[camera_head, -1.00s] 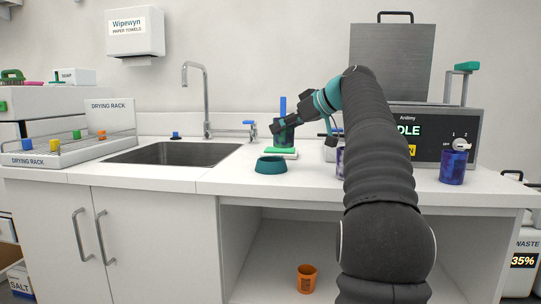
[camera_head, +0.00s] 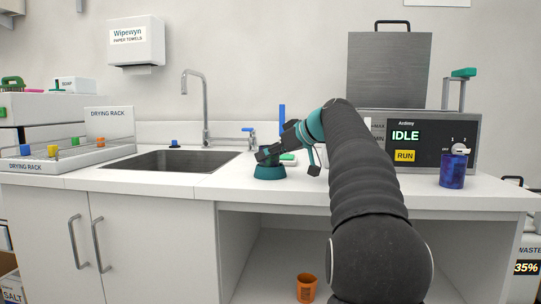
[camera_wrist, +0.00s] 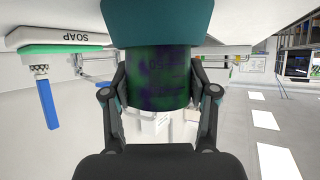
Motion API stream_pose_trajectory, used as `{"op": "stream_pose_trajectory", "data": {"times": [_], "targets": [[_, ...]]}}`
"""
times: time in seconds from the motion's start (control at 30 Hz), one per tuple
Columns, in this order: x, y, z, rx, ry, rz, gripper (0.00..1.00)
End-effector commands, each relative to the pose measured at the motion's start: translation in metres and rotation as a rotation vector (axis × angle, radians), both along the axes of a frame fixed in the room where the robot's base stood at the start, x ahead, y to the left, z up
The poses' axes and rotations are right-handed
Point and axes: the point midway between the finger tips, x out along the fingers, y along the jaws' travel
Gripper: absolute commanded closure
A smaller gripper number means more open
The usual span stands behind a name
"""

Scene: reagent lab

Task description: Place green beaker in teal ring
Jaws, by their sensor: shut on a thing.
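The green beaker (camera_wrist: 158,80), mottled dark green and purple, is upright between the fingers of my gripper (camera_wrist: 158,74) in the wrist view, which shows the scene upside down. My gripper also shows in the head view (camera_head: 268,155), shut on the beaker directly over the teal ring. The teal ring (camera_head: 270,174) stands on the counter in front of the soap tray. In the wrist view the teal ring (camera_wrist: 158,22) meets the beaker's lower end and hides its base. How deep the beaker sits in it, I cannot tell.
A soap tray (camera_wrist: 62,47) with a green pad and blue-handled brush is close behind the ring. The sink (camera_head: 172,160) is left. A blue-purple beaker (camera_head: 453,171) stands right, before the IDLE machine (camera_head: 430,143). An orange cup (camera_head: 306,287) is on the lower shelf.

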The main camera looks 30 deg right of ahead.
Motion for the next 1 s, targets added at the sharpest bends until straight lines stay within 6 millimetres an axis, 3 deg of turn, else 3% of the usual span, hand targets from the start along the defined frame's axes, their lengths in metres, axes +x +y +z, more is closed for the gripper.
{"op": "stream_pose_trajectory", "data": {"times": [0.07, 0.1, 0.2, 0.6, 0.77, 1.0], "targets": [[0.000, 0.000, -0.004, 0.000, 0.000, 0.000, 0.74], [0.000, 0.000, -0.003, 0.000, 0.000, 0.000, 0.37], [0.000, 0.000, -0.003, 0.000, 0.000, 0.000, 0.17], [0.000, 0.000, 0.003, 0.000, 0.000, 0.000, 0.17], [-0.017, -0.010, 0.012, 0.000, -0.001, -0.003, 0.17], [-0.056, -0.029, 0.035, 0.000, 0.000, -0.003, 0.17]]}}
